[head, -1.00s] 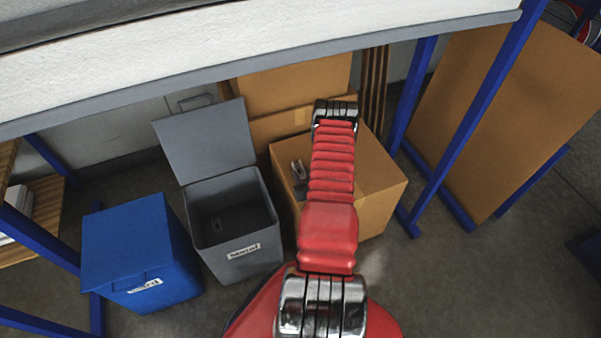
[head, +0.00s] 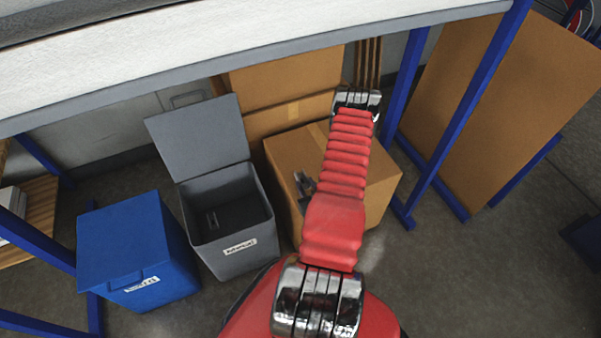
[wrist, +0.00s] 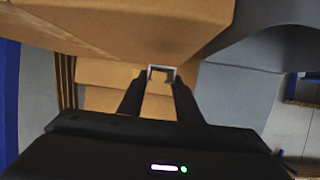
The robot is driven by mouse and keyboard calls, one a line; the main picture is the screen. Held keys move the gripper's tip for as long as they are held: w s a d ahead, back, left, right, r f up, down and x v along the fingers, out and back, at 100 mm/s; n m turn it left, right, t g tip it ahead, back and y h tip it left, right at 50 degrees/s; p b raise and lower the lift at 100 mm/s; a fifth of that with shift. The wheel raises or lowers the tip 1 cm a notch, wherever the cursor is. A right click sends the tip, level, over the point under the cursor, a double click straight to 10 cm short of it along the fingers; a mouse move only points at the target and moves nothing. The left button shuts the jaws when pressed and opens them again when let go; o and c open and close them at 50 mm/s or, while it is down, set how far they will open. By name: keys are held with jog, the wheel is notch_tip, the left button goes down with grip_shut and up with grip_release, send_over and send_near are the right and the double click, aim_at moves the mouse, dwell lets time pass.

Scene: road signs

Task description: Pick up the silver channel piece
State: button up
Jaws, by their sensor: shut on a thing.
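The silver channel piece (wrist: 161,70) is a small U-shaped metal bracket. It sits between the fingertips of my gripper (wrist: 161,80) in the wrist view. The two dark fingers are shut on it. In the head view my gripper (head: 304,184) shows only partly, left of my red arm and in front of the cardboard box. The piece is too small to make out clearly there, and my arm hides part of that area.
An open grey bin (head: 238,259) stands left of the cardboard box (head: 383,190), with a small object inside. A closed blue bin (head: 125,245) is further left. Blue rack posts (head: 470,95) and a brown panel (head: 500,110) stand right. A shelf edge (head: 250,62) crosses above.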

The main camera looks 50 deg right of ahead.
jog(key=s+a, duration=0.4)
jog(key=s, duration=0.1)
jog(key=shift+s, duration=0.4)
